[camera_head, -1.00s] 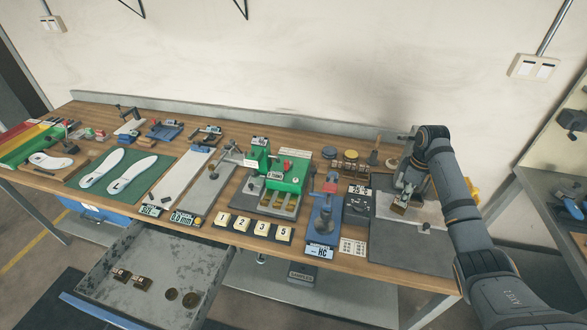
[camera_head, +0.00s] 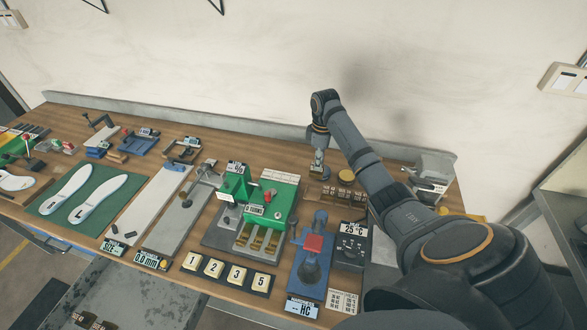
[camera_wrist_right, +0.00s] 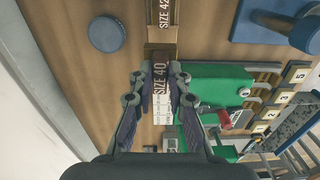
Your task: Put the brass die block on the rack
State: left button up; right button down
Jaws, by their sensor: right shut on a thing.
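My right gripper (camera_head: 318,168) is over the back of the bench, just left of the rack of brass dies (camera_head: 345,180). In the right wrist view its fingers (camera_wrist_right: 160,82) are shut on a brass die block (camera_wrist_right: 160,73) marked SIZE 40. A strip marked SIZE 42 (camera_wrist_right: 163,14) lies just beyond the block in that view. I cannot tell whether the held block touches the rack. My left gripper is not in view.
The green press (camera_head: 272,200) stands close to the gripper's left and front. A blue disc (camera_wrist_right: 107,35) lies near the rack. Number tiles (camera_head: 228,272) line the front edge.

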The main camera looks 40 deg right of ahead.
aim_at(315, 172)
jog(key=shift+w+d+f+p, duration=0.1)
jog(key=shift+w+f+p, duration=0.25)
jog(key=shift+f, duration=0.25)
jog(key=f, duration=0.1)
jog(key=a+f, duration=0.1)
jog(key=f+p, duration=0.1)
jog(key=f, duration=0.1)
jog(key=shift+s+a, duration=0.3)
jog(key=shift+s, duration=0.05)
jog(key=f, duration=0.3)
jog(key=shift+w+d+f+p, duration=0.1)
jog(key=shift+d+f+p, duration=0.1)
jog(key=shift+d+p, duration=0.15)
jog(key=shift+f, duration=0.25)
jog(key=shift+a, duration=0.15)
jog(key=shift+f+b, duration=0.35)
jog(key=shift+f, duration=0.25)
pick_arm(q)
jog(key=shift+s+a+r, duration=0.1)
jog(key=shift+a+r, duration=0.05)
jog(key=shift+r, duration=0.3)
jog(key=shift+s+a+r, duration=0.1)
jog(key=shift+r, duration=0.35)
pick_arm(e)
jog(key=c, duration=1.3)
grip_release()
jog(key=shift+r, duration=0.1)
